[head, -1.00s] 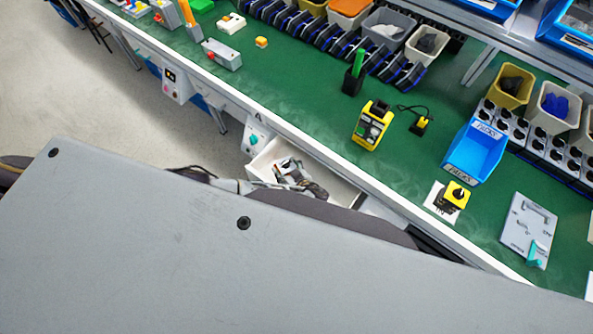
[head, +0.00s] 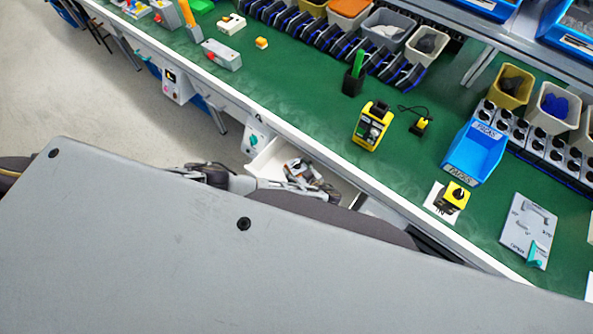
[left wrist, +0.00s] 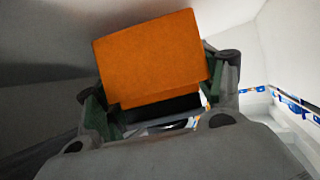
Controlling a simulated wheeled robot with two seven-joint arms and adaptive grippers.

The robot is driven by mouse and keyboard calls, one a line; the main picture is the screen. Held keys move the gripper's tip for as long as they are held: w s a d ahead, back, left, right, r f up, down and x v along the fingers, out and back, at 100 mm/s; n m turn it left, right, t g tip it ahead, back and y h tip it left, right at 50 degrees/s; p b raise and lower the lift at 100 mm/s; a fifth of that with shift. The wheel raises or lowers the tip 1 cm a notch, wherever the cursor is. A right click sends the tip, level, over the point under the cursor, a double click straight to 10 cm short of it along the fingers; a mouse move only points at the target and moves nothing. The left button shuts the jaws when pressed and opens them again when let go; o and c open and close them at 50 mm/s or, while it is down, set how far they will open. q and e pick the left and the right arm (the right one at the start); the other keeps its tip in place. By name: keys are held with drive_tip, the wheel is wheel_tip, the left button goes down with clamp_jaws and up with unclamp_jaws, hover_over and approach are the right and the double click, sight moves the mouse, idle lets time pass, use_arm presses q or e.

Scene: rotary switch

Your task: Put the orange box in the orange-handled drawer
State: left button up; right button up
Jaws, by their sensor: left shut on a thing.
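An orange box (left wrist: 150,60) is held between the fingers of my left gripper (left wrist: 157,95) in the left wrist view. In the head view my left gripper (head: 312,175) is over or within an open white drawer (head: 264,160) under the bench edge; I cannot tell how deep it is. The box cannot be made out in the head view. The drawer's front and handle are hidden, so its handle colour does not show. My right gripper is not in view.
The green workbench (head: 300,105) runs above the drawer, with a white front edge. A yellow device (head: 371,125), a blue bin (head: 474,152) and a yellow rotary switch (head: 453,196) stand on it. A teal-knobbed panel (head: 256,138) is left of the drawer.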

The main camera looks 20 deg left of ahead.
use_arm(q)
drive_tip(key=shift+a+f, duration=0.15)
drive_tip(key=shift+f, duration=0.45)
drive_tip(key=shift+f, duration=0.1)
drive_tip(key=o, duration=1)
drive_tip(key=shift+s, duration=0.1)
drive_tip(key=shift+r, duration=0.2)
drive_tip(key=shift+v, duration=3.75)
